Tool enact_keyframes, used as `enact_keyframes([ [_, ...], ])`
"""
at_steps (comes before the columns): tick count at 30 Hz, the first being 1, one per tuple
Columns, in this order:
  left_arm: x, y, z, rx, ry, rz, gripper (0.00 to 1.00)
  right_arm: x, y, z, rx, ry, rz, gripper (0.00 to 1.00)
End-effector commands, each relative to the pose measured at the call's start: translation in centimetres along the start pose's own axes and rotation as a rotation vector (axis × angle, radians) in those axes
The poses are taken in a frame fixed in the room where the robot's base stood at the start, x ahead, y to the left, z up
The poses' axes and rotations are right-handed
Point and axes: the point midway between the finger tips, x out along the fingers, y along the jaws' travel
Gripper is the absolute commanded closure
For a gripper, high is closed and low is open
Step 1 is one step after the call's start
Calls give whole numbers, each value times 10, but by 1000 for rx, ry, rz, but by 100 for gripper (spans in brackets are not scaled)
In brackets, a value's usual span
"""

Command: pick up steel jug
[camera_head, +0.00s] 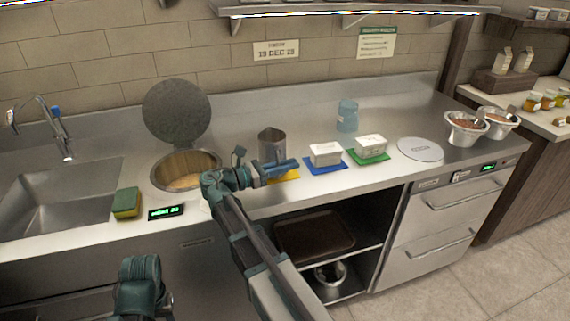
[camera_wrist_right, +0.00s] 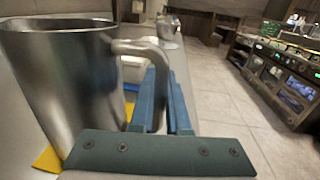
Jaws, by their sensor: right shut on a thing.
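The steel jug (camera_head: 271,145) stands upright at the front of the counter, over a yellow mat (camera_head: 291,175). In the right wrist view the jug (camera_wrist_right: 62,80) fills the left side, with its handle between the fingers. My right gripper (camera_head: 284,168) is shut on the jug's handle. I cannot tell whether the jug's base touches the mat. My left arm shows at the bottom left of the head view; its fingertips cannot be made out.
White tubs sit on a blue mat (camera_head: 325,168) and a green mat (camera_head: 376,160) to the right. A well with a raised round lid (camera_head: 176,112) is at left, near a sponge (camera_head: 126,203) and sink (camera_head: 60,195). A blue-tinted container (camera_head: 347,116) stands behind.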

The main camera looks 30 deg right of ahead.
Motion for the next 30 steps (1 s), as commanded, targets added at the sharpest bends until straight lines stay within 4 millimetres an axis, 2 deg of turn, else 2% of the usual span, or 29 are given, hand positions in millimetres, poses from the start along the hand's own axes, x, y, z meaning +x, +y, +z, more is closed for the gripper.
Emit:
enact_keyframes([
  [11,-38,-4,2,0,0,0,53,0,-5,38,2,-2,0,100],
  [12,-34,-3,2,0,0,0,53,-2,-17,34,2,-2,1,100],
  [24,-42,-4,2,-1,0,0,53,-17,-111,41,2,-3,1,100],
  [30,-45,-4,3,-1,0,0,53,-22,-142,44,2,-3,1,100],
])
